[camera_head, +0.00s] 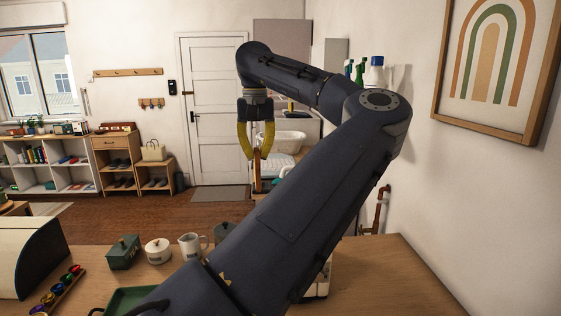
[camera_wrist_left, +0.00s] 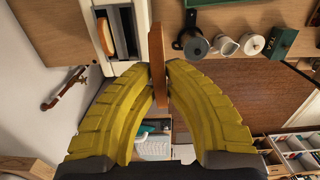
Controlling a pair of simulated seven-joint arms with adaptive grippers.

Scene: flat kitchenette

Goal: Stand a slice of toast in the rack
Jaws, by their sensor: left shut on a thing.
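My left gripper (camera_head: 257,154), with yellow fingers, is shut on a slice of toast (camera_head: 257,175). The toast hangs edge-on and upright below the fingertips, in the air. In the left wrist view the same slice (camera_wrist_left: 158,60) is between the two fingers (camera_wrist_left: 160,80). A white appliance that looks like a toaster (camera_wrist_left: 138,20) is at the top left there, with another toast slice (camera_wrist_left: 103,36) in its slot. In the head view my arm hides most of it. I cannot make out the rack in either view. My right gripper is not in view.
On the wooden counter (camera_head: 400,275) stand a green tin (camera_head: 123,252), a white lidded pot (camera_head: 158,251), a white mug (camera_head: 190,246) and a dark pot (camera_head: 224,233). A green tray (camera_head: 127,299), colourful capsules (camera_head: 57,288) and a bread bin (camera_head: 30,258) are at left. The counter's right side looks clear.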

